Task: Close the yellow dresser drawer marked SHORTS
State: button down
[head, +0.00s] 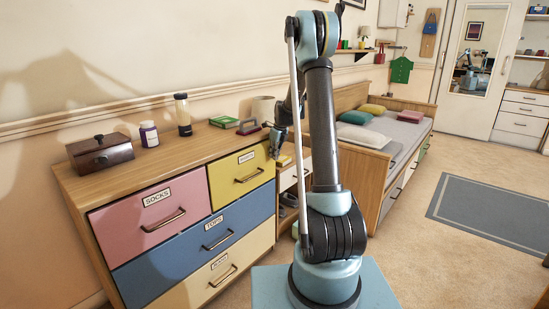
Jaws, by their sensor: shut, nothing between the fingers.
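The yellow drawer (236,185) is at the upper right of the wooden dresser's front. It has a dark bar handle (250,176) and a small white label whose lettering is too small to read surely. Its front looks level, or nearly so, with the pink drawer beside it; a small gap cannot be ruled out. My gripper (276,150) points down by the dresser's right front corner, close to the yellow drawer's upper right edge. It is shut and holds nothing. Whether it touches the drawer cannot be told.
The dresser (168,160) also has a pink SOCKS drawer (133,225), a blue drawer (185,262) and a cream drawer (215,292). A wooden box (100,153), jars and books stand on top. A bed (375,140) is behind my arm.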

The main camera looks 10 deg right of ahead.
jog(key=shift+w+a, duration=0.2)
jog(key=s+d+r, duration=0.5)
jog(key=r, duration=0.5)
jog(key=s+r+n, duration=0.2)
jog(key=s+n, duration=0.2)
jog(key=s, duration=0.3)
jog(key=s+r+n, duration=0.3)
jog(key=s+n, duration=0.1)
jog(key=s, duration=0.4)
jog(key=s+f+n, duration=0.3)
jog(key=s+n, duration=0.3)
jog(key=s, duration=0.5)
jog(key=s+d+f+n+h, duration=0.1)
jog(key=s+f+n, duration=0.3)
jog(key=s+n, duration=0.3)
jog(key=s+d+f+n+h, duration=0.1)
jog(key=s+f+n, duration=0.2)
jog(key=s, duration=1.2)
jog(key=n, duration=0.3)
jog(key=shift+s+f, duration=0.25)
jog(key=shift+f, duration=0.05)
jog(key=shift+d, duration=0.15)
